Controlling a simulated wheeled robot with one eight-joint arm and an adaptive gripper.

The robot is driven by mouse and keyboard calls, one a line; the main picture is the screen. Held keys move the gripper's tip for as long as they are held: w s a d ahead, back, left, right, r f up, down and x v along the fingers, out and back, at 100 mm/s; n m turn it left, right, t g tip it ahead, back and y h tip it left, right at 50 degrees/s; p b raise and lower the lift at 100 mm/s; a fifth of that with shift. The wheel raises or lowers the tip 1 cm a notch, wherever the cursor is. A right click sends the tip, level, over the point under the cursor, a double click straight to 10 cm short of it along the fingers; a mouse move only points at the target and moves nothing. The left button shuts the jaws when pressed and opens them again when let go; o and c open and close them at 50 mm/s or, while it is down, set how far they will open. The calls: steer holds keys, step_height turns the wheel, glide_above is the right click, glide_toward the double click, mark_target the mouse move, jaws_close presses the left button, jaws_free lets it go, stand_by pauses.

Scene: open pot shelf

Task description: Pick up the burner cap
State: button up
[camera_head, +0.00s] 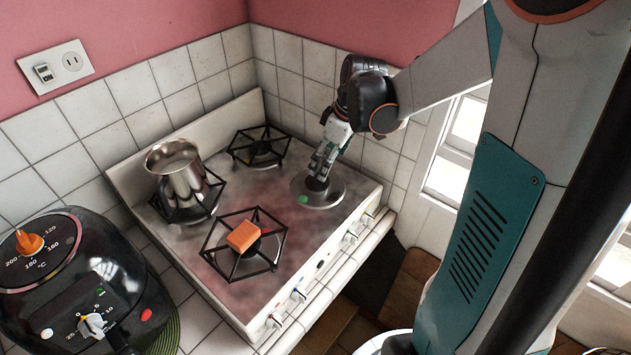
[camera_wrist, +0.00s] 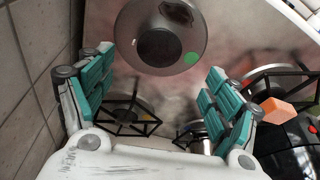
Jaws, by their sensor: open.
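The burner cap (camera_wrist: 158,46) appears to be the dark round centre of a silvery burner disc on the stove; the disc has a green spot near its edge. In the head view the dark cap (camera_head: 317,184) sits in the middle of the disc (camera_head: 331,200) at the stove's right corner, partly hidden by my fingers. My gripper (camera_head: 320,172) points down just over it. In the wrist view my gripper (camera_wrist: 158,98) is open and empty, teal pads wide apart, with the disc beyond the fingertips. I cannot tell whether a fingertip touches the cap.
The stovetop (camera_head: 275,205) also carries a steel pot (camera_head: 180,178) on a burner grate, an orange block (camera_head: 243,236) on the front grate and an empty rear grate (camera_head: 258,147). A tiled wall (camera_head: 285,85) stands close behind my gripper. A black air fryer (camera_head: 75,285) is at left.

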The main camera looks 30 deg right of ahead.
mark_target(318, 181)
steer(key=b+x, duration=0.2)
steer(key=x, duration=0.6)
steer(key=shift+w+f, duration=0.15)
steer(key=shift+c, duration=0.2)
steer(key=c, duration=1.1)
